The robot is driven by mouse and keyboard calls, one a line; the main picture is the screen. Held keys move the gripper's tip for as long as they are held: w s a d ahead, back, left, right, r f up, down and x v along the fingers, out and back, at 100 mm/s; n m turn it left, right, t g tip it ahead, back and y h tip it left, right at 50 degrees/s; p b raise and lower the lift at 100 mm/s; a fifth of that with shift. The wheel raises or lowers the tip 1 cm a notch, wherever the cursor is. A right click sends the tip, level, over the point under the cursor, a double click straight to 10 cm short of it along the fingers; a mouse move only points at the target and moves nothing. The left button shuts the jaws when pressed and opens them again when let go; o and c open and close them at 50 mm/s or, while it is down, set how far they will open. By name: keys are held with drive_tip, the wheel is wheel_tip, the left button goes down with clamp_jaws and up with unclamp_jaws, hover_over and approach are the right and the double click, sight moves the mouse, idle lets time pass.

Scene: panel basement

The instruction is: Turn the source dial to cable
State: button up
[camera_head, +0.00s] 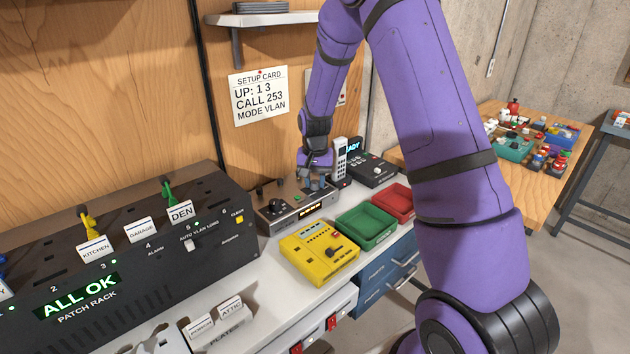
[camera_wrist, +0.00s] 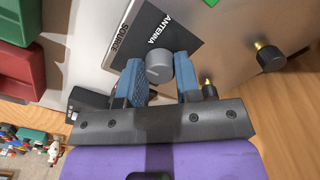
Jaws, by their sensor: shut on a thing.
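The source dial (camera_wrist: 157,67) is a grey round knob. In the wrist view it sits between the two blue fingers of my gripper (camera_wrist: 160,75), which is shut on it. A dark plate (camera_wrist: 150,30) beside the dial reads SOURCE and ANTENNA; no word CABLE is readable. In the head view my gripper (camera_head: 318,182) reaches down to the top of the grey unit (camera_head: 290,221) with an amber display, at its right part. The dial is hard to make out there, and which way it points cannot be told.
A white remote (camera_head: 340,158) and a dark box (camera_head: 371,170) stand right behind the unit. A yellow device (camera_head: 305,262), a green tray (camera_head: 366,228) and a red tray (camera_head: 399,200) lie in front. The black patch rack (camera_head: 140,270) stands at left.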

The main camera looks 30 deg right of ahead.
sight(315, 182)
drive_tip(key=n, duration=0.4)
drive_tip(key=shift+n, duration=2.3)
drive_tip(key=o, duration=0.9)
wheel_tip(315, 182, up, 11)
drive_tip(key=shift+f, duration=0.1)
